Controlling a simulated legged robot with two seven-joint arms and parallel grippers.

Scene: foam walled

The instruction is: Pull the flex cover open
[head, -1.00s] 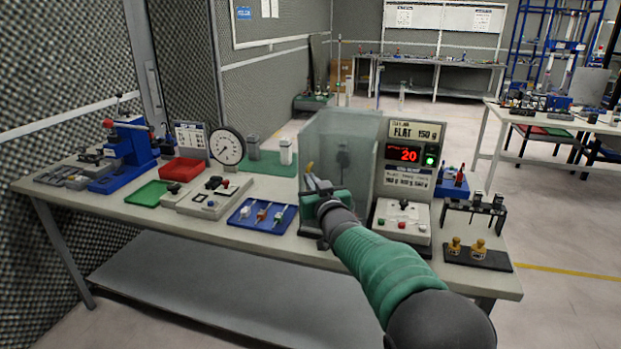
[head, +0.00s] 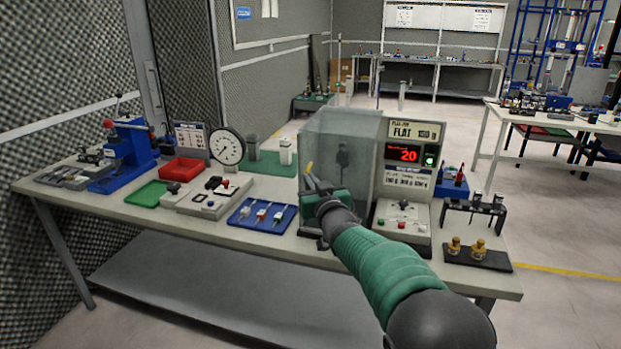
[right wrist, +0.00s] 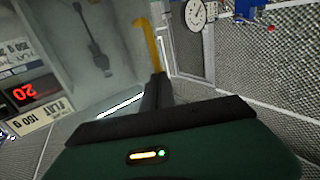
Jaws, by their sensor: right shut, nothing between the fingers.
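The flex cover is a clear, hazy panelled box (head: 350,125) on the bench, beside the display panel. A yellow handle (head: 309,168) sits at its left front edge; it also shows in the right wrist view (right wrist: 147,42), upright just beyond my fingers. My right gripper (head: 313,182) is shut and empty, its fingertips close to the handle's lower end; I cannot tell whether they touch. In the right wrist view, the dark fingers (right wrist: 156,90) are together. A dark fixture (head: 343,153) shows through the cover. My right arm hides the cover's lower front. My left gripper is not in view.
The display panel (head: 408,128) and a control box (head: 402,222) stand right of the cover. A blue tray (head: 262,214) with small parts lies left of my gripper. A dial gauge (head: 228,147) and green tray (head: 146,194) are farther left.

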